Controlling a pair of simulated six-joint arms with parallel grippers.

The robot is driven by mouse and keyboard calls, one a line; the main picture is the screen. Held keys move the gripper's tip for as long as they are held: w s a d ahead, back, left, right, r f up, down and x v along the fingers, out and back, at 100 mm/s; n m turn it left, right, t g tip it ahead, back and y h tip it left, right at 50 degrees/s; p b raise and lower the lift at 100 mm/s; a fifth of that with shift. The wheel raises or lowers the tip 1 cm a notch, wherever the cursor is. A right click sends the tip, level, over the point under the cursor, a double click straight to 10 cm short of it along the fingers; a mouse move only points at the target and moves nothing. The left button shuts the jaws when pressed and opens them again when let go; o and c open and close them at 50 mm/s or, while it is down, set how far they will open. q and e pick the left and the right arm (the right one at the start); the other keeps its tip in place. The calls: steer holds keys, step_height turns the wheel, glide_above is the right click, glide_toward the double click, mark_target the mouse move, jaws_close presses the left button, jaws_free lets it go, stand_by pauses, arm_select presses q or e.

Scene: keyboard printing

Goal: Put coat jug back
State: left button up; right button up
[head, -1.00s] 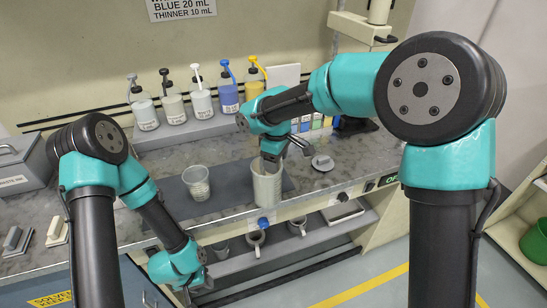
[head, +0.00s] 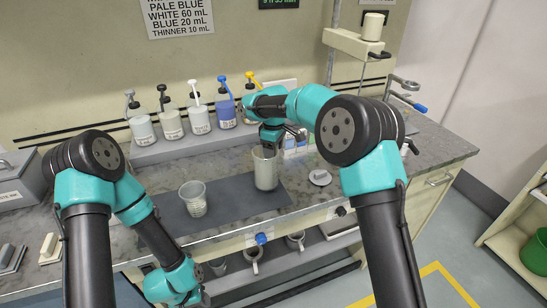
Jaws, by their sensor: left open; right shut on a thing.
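A pale grey cylindrical jug (head: 265,173) is upright near the back right of the dark mat (head: 240,198). My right gripper (head: 268,150) is shut on its rim from above. I cannot tell whether the jug's base touches the mat or is slightly above it. My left gripper (head: 199,298) is open and low in front of the bench, by the lower shelf, partly cut by the frame edge and away from the jug.
A clear ribbed cup (head: 193,198) stands on the mat, left of the jug. Several pump bottles (head: 198,119) line the raised back ledge. A white lid-like piece (head: 320,177) lies right of the mat.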

steer(key=shift+f, duration=1.85)
steer(key=o, duration=1.4)
step_height(320, 180, up, 12)
steer(key=shift+r, duration=0.1)
